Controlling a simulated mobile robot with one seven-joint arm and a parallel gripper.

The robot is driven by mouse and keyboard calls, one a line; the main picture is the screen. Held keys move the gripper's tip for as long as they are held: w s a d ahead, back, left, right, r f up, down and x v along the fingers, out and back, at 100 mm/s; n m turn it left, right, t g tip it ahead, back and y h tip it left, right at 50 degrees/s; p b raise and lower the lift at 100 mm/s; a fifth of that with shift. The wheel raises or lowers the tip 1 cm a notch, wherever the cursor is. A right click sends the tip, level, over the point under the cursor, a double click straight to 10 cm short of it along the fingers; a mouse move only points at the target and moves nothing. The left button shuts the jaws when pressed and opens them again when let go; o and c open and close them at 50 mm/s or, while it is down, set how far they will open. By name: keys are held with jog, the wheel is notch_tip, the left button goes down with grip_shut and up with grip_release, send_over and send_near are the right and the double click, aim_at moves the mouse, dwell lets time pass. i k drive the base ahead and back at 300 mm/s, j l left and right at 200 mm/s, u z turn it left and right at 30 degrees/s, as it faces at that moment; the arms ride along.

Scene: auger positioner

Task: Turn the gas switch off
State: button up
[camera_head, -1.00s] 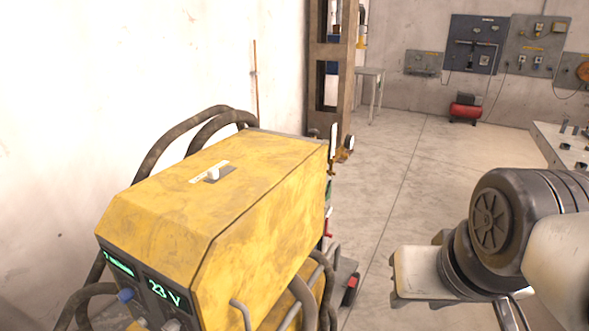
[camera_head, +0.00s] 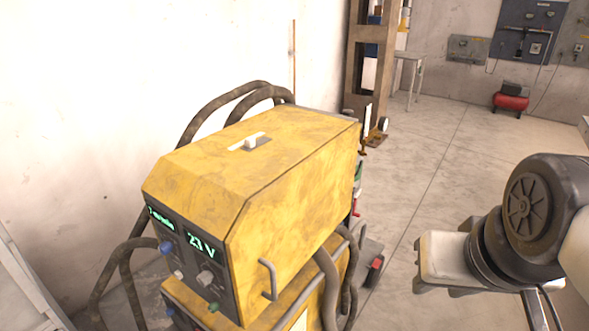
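The yellow welding machine (camera_head: 290,190) stands left of centre with a lit green display reading 23 V. I take this for the gas switch. My gripper (camera_head: 420,265) is at the lower right, to the right of the machine and well apart from the switch. It touches nothing that I can see. Its fingers are not clear enough to tell whether they are open or shut.
Dark hoses (camera_head: 222,108) loop behind and beside the machine, near the white wall. A brown metal post (camera_head: 369,70) stands behind. Open concrete floor (camera_head: 450,150) lies to the right.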

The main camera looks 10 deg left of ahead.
aim_at(212, 307)
jog(key=k+u, duration=0.15)
jog(key=u, duration=0.75)
jog(key=l+u, duration=0.2)
jog(key=u, duration=0.55)
jog(key=j+z, duration=0.45)
jog(key=j, duration=0.45)
jog(key=i+j+u, duration=0.2)
jog(key=k+l, duration=0.05)
jog(key=k, duration=0.05)
